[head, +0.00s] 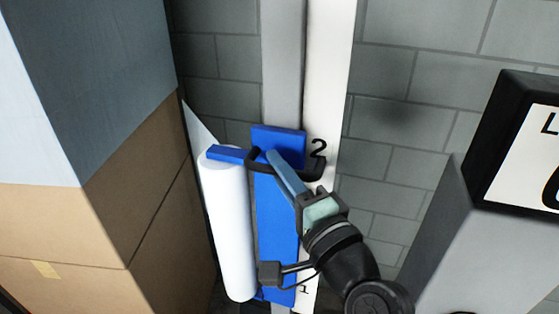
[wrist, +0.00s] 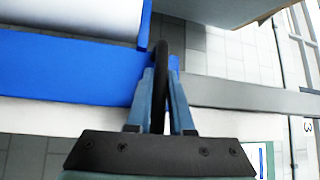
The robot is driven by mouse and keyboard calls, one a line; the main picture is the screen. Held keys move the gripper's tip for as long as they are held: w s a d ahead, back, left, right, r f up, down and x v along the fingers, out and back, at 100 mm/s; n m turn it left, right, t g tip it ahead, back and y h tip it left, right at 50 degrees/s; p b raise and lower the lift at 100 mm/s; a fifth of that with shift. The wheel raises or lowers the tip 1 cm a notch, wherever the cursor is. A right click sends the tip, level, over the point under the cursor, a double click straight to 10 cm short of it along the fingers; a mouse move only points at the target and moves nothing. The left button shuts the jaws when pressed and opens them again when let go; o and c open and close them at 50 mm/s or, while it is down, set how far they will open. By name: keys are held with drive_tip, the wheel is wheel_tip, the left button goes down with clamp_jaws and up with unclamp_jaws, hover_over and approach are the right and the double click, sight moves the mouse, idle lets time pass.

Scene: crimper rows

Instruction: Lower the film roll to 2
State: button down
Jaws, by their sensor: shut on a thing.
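The white film roll (head: 229,225) hangs upright on a blue carriage (head: 274,220) that sits on a grey vertical rail (head: 282,60). A blue arm at the carriage's top reaches over the roll's upper end. The carriage's top edge is a little above the black 2 (head: 318,148) on the white strip (head: 327,60). My gripper (head: 272,158) is shut on a black handle (head: 312,172) at the carriage's upper part. In the wrist view the handle (wrist: 160,60) stands between my two fingers, and the roll (wrist: 70,15) shows at upper left.
Stacked cardboard boxes (head: 120,220) stand close on the left of the roll. A grey block-brick wall (head: 420,60) is behind. A grey post with a black-framed sign (head: 525,140) stands at the right. A 3 (wrist: 308,127) shows in the wrist view.

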drive_tip(key=shift+f, duration=0.2)
drive_tip(key=c, duration=0.8)
unclamp_jaws()
drive_tip(key=b+v, duration=0.1)
drive_tip(key=v, duration=1.2)
drive_tip(key=shift+f, duration=0.1)
drive_tip(key=shift+w, duration=0.1)
